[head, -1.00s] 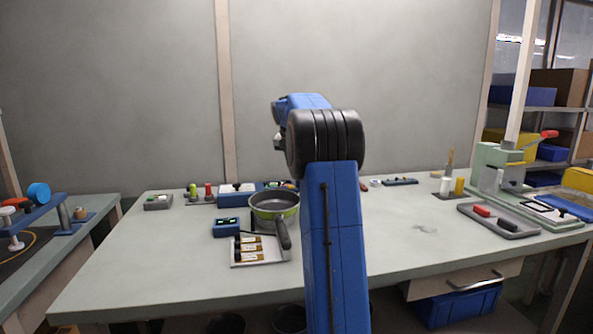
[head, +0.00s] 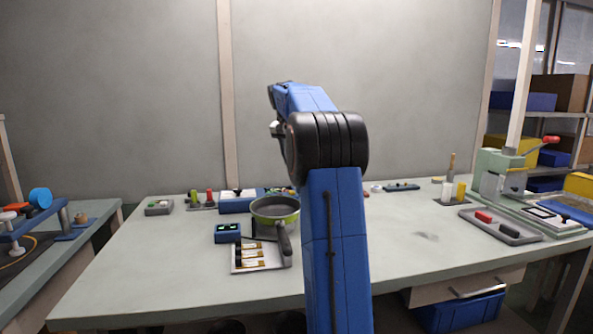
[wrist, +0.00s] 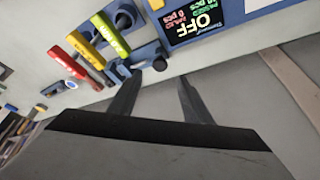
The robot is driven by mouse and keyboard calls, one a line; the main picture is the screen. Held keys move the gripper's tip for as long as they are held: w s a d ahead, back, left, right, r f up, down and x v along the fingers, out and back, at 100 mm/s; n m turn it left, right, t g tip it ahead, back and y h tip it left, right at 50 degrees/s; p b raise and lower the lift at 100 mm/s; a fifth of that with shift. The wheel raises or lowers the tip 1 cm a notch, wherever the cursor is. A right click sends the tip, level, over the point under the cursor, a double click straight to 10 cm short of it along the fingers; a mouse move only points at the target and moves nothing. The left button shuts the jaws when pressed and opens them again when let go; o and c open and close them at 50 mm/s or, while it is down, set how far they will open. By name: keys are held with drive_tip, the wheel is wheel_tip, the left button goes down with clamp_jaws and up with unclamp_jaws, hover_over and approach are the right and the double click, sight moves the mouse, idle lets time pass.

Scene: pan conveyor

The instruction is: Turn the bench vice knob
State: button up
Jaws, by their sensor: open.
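My gripper (wrist: 160,79) is open and empty in the wrist view, its two dark fingers apart. A small dark round knob (wrist: 159,63) on a blue fixture lies just past the fingertips, roughly between them. I cannot tell if this is the bench vice knob. The blue fixture (wrist: 146,52) also bears a larger dark round part (wrist: 123,19). Red, yellow and green handles lie beside it. In the head view my arm hides the gripper, and I cannot make out a bench vice for certain.
A display box (wrist: 207,20) reading OFF sits beside the fixture. In the head view a green pan (head: 276,210) stands near a battery tray (head: 240,267), left of my arm. A grey tray (head: 528,236) lies at the right. The bench's (head: 400,240) middle right is clear.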

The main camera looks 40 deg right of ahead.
drive_tip(key=v, duration=0.9)
drive_tip(key=shift+r, duration=0.25)
drive_tip(key=shift+s+a, duration=0.1)
drive_tip(key=shift+s, duration=0.05)
